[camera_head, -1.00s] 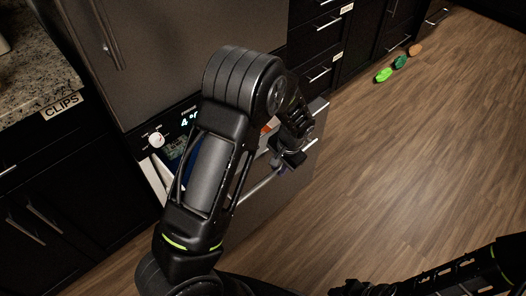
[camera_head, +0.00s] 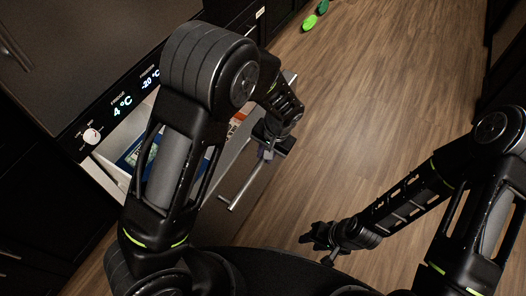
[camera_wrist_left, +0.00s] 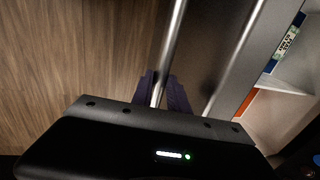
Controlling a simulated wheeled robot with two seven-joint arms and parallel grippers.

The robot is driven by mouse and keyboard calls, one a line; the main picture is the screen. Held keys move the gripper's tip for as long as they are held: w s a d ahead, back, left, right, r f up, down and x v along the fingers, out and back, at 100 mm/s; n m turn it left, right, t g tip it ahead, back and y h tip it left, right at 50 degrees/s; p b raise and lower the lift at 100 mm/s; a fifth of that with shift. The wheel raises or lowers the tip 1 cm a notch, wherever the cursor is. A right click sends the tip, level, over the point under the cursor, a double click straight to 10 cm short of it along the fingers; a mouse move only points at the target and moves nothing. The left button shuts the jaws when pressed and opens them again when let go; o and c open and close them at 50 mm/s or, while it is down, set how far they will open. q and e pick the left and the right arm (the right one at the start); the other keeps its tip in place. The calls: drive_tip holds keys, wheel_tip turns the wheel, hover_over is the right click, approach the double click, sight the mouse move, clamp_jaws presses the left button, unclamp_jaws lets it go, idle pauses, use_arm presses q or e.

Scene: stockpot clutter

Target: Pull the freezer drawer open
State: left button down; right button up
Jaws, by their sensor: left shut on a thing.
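The freezer drawer (camera_head: 104,178) stands open below the control panel, its pale inside and some packages showing. Its metal bar handle (camera_head: 238,188) runs along the outer front. My left gripper (camera_head: 270,147) is at the handle, partly hidden by its own wrist. In the left wrist view, its two dark fingers (camera_wrist_left: 166,92) are shut around the handle bar (camera_wrist_left: 172,45), beside the drawer front (camera_wrist_left: 205,50). My right gripper (camera_head: 325,238) is low over the floor, away from the drawer; its finger gap is too small to tell.
A blue package (camera_head: 132,156) and an orange-white box (camera_head: 236,122) lie in the drawer. The control panel (camera_head: 120,104) reads 4 °C and -20 °C. Green objects (camera_head: 310,22) lie on the floor at the top. Wooden floor (camera_head: 370,110) right of the drawer is clear.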

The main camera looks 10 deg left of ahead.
use_arm(q)
drive_tip(key=c, duration=1.3)
unclamp_jaws()
wheel_tip(320, 180, up, 8)
drive_tip(key=d+p, duration=0.1)
drive_tip(key=shift+s+d+f, duration=0.2)
